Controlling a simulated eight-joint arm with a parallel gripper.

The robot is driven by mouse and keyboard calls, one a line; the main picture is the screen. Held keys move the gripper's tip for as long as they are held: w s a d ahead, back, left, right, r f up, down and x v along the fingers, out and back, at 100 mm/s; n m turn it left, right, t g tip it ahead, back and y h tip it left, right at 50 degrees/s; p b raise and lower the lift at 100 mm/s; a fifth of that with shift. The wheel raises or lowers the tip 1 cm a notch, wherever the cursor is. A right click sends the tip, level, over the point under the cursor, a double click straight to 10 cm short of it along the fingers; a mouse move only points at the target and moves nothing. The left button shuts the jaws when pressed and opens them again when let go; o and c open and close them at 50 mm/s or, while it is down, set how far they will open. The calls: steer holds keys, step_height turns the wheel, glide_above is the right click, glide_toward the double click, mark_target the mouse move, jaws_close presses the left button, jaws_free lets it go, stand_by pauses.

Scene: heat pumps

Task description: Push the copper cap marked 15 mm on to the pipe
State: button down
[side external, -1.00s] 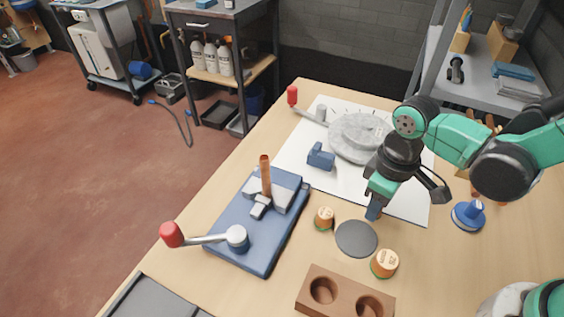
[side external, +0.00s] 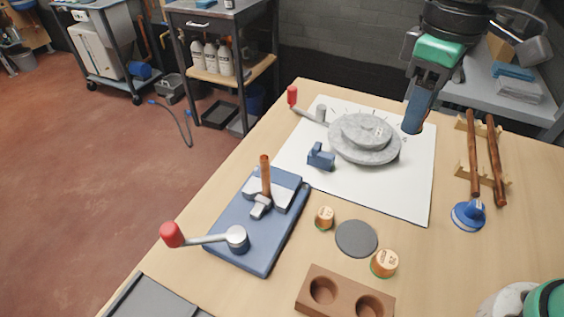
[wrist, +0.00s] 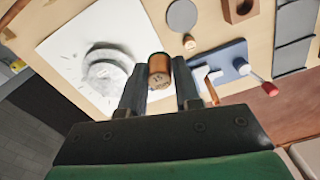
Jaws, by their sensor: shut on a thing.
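My gripper (side external: 412,120) is raised high above the back right of the white sheet, well apart from the pipe. In the wrist view its fingers (wrist: 160,88) are shut on a copper cap (wrist: 159,70). The mark on the cap's end is too small to read surely. In the side view the fingers hide this cap. The copper pipe (side external: 265,176) stands upright in the grey clamp on the blue base (side external: 250,240), its top end bare. Two other copper caps, a smaller one (side external: 325,217) and a larger one (side external: 384,262), stand on the table.
A round grey stone-like piece (side external: 365,140) and a small blue block (side external: 320,157) lie on the white sheet (side external: 400,195). A dark disc (side external: 356,238) lies between the loose caps. A wooden block with holes (side external: 345,293) is in front. Red-knobbed handles (side external: 172,234) stick up at left.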

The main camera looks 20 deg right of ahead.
steer(key=shift+r, duration=0.3)
steer(key=shift+w+a, duration=0.1)
steer(key=shift+w+a, duration=0.25)
steer(key=w+a, duration=0.5)
steer(key=a, duration=0.2)
glide_above(264, 158)
step_height(264, 158, down, 2)
steer(key=shift+d+f, duration=0.1)
steer(key=shift+f, duration=0.05)
steer(key=shift+w+f, duration=0.1)
steer(key=shift+f, duration=0.95)
steer(key=shift+f, duration=1.5)
